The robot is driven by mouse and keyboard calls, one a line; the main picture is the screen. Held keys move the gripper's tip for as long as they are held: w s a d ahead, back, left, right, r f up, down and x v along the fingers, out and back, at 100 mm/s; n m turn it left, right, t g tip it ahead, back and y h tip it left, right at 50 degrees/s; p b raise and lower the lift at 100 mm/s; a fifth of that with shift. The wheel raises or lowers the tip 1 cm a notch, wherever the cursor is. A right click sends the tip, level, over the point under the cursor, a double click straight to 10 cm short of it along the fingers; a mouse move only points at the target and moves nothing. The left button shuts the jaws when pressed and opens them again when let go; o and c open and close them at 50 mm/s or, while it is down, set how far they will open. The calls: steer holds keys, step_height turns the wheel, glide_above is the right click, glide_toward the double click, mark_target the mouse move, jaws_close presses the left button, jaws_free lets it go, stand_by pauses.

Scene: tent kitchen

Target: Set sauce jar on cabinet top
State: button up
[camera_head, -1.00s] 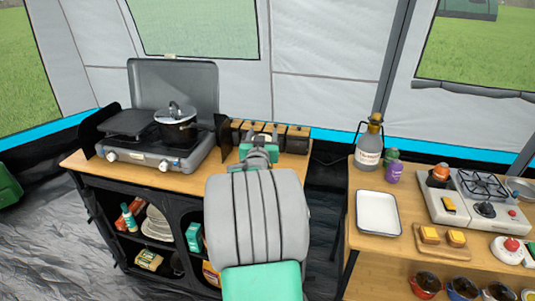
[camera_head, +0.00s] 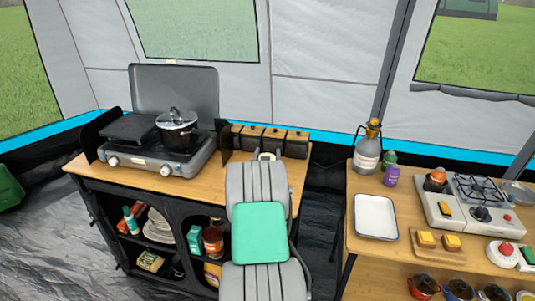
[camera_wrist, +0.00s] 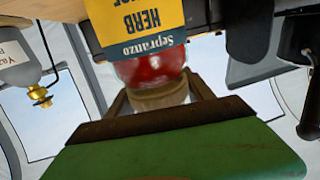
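The sauce jar (camera_wrist: 150,68) shows in the wrist view, where the picture is upside down. It has red contents, a yellow and dark blue label reading "Sepranzo HERB", and a tan lid (camera_wrist: 158,97). The brown fingers of my gripper (camera_wrist: 158,92) lie close along both sides of the lid and appear shut on it. The jar's lower end is cut off by the frame edge, so whether it touches a surface is hidden. The cabinet top (camera_head: 225,173) is a wooden surface left of my arm in the head view. My arm hides the gripper and jar there.
A stove with a pot (camera_head: 176,130) stands on the cabinet's left part. Wooden-lidded boxes (camera_head: 270,140) line its back edge. Shelves below hold plates (camera_head: 158,226) and a red can (camera_head: 212,241). A second table with a white tray (camera_head: 375,217) and lantern (camera_head: 367,150) stands right.

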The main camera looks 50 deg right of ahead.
steer(key=o, duration=0.4)
steer(key=shift+c, duration=0.2)
steer(key=b+v, duration=0.3)
steer(key=v, duration=0.9)
steer(key=w+a+n+y, duration=0.2)
steer(key=w+a+y, duration=0.2)
steer(key=a, duration=0.8)
steer(key=w+a+n+y, duration=0.25)
steer(key=a+y, duration=0.25)
steer(key=a, duration=0.6)
steer(key=s+a+n+g+y, duration=0.2)
steer(key=s+a, duration=0.3)
steer(key=a, duration=0.3)
steer(key=s+a+f+n+g+y, duration=0.1)
steer(key=s+a+n+g+y, duration=0.1)
steer(key=s+a, duration=0.3)
steer(key=s+a+n+g+y, duration=0.2)
steer(key=s+a, duration=0.3)
steer(key=a, duration=0.6)
steer(key=shift+a+f+n+p, duration=0.2)
steer(key=shift+n+p, duration=0.1)
steer(key=shift+n, duration=0.25)
steer(key=shift+r, duration=0.1)
